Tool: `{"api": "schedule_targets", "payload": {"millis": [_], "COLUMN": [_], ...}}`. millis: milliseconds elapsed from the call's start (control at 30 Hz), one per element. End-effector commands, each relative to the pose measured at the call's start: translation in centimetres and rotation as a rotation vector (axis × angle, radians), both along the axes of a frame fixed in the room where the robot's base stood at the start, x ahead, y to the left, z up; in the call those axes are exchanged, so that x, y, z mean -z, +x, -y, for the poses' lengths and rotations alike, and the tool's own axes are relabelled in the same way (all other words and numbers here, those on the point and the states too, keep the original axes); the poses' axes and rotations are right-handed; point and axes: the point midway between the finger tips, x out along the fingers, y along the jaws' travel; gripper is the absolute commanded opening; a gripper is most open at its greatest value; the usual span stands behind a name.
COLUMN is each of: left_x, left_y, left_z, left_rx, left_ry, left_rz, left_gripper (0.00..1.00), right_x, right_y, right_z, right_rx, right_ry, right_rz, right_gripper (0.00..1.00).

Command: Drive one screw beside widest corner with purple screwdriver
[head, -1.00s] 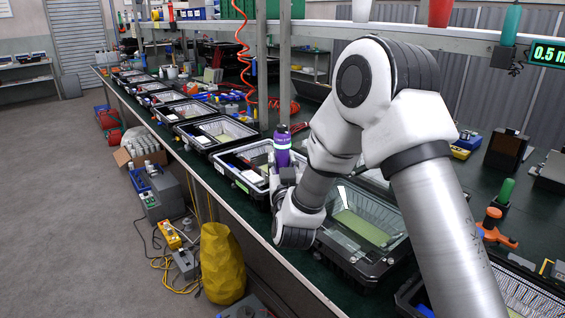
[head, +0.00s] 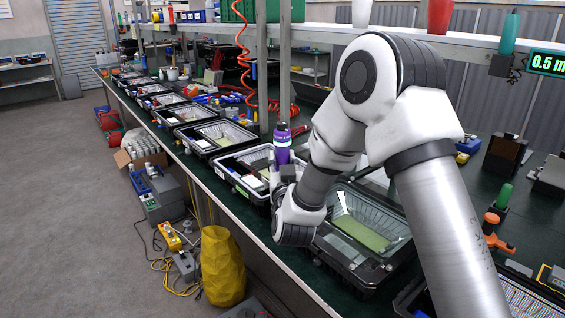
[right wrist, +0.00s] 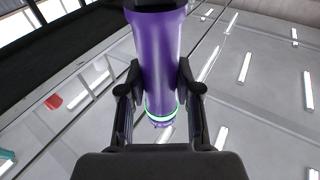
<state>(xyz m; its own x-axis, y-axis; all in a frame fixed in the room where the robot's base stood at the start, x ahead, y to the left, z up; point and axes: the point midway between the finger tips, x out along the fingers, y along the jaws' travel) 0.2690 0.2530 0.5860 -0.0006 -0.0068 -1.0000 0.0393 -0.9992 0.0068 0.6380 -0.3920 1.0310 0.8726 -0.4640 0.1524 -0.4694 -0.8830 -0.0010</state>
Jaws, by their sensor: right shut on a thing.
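A purple screwdriver (head: 282,146) with a dark end stands roughly upright in my right gripper (head: 284,176), above the row of floodlight housings. In the right wrist view the purple handle (right wrist: 157,55) with a glowing green ring sits between the two fingers (right wrist: 158,88), which are shut on it. The nearest housing (head: 340,264), black-framed with a pale green panel (head: 362,233) inside, lies on the bench beside and below my right wrist. Another housing (head: 228,168) is just behind the gripper, partly hidden by it. I cannot make out screws or the widest corner. My left gripper is not in view.
More open housings (head: 217,137) line the green bench toward the back. An orange-handled tool (head: 492,222) and a dark box (head: 503,155) lie at the right. Shelf posts (head: 285,65) rise behind the gripper. A yellow vessel (head: 222,266) stands below the bench edge.

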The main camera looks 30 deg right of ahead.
Motion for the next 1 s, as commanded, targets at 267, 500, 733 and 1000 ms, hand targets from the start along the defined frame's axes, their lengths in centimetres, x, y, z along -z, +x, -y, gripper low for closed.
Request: {"api": "schedule_targets", "payload": {"millis": [267,500,733,1000], "left_x": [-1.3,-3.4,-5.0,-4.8], "left_y": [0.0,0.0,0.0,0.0], "left_z": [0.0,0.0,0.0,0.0], "left_rx": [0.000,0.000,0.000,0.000], "left_ry": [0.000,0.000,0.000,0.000], "left_rz": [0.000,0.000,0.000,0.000], "left_gripper": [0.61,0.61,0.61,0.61], "right_x": [-1.9,-4.8,-7.1,-6.9], "right_y": [0.0,0.0,0.0,0.0], "right_z": [0.0,0.0,0.0,0.0], "right_rx": [0.000,0.000,0.000,0.000], "right_ry": [-0.001,-0.002,-0.001,-0.001], "right_rz": [0.005,0.006,0.005,0.005], "right_gripper": [0.00,0.00,0.00,0.00]}}
